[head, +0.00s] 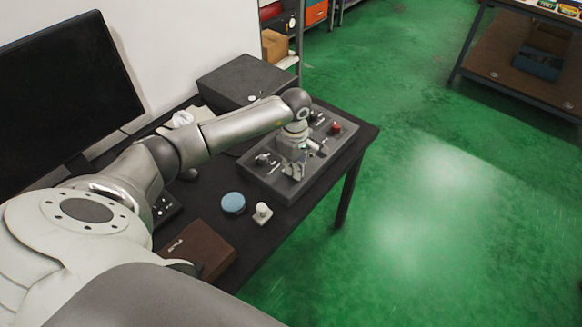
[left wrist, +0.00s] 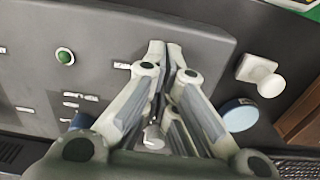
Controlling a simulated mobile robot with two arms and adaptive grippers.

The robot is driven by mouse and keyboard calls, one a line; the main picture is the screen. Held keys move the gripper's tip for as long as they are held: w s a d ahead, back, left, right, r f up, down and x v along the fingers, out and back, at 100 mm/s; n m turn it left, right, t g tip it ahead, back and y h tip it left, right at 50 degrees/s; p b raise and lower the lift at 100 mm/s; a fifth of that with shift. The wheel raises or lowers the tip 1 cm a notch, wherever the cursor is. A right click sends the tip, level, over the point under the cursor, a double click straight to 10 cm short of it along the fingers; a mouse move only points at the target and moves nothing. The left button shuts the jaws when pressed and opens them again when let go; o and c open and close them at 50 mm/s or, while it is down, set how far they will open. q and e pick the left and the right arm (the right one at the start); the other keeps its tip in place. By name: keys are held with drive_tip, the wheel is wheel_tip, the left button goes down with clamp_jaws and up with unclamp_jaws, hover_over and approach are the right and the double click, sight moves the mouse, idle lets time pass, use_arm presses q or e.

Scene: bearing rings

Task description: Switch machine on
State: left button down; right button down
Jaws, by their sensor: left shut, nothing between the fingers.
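The machine's grey control panel (head: 255,178) lies on the dark table and carries switches and a red button (head: 336,127). My left gripper (head: 292,170) is over the front middle part of the panel. In the left wrist view my left gripper (left wrist: 168,48) is shut and empty, its tips close to the panel surface; I cannot tell if they touch it. A green button (left wrist: 65,57) and several small labels show left of the fingers on the panel. A silver knob (left wrist: 153,138) is partly hidden between the fingers. My right gripper is not in view.
A dark grey box (head: 247,80) stands behind, a monitor (head: 65,90) at far left. Green floor (head: 430,200) is open at right.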

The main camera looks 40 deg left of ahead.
use_arm(q)
drive_tip(key=shift+s+f, duration=0.1)
drive_tip(key=shift+f, duration=0.1)
drive_tip(key=shift+r+p, duration=0.35)
drive_tip(key=shift+r, duration=0.4)
drive_tip(key=shift+r+p, duration=1.5)
drive_tip(key=shift+r, duration=1.3)
drive_tip(key=shift+f, duration=0.15)
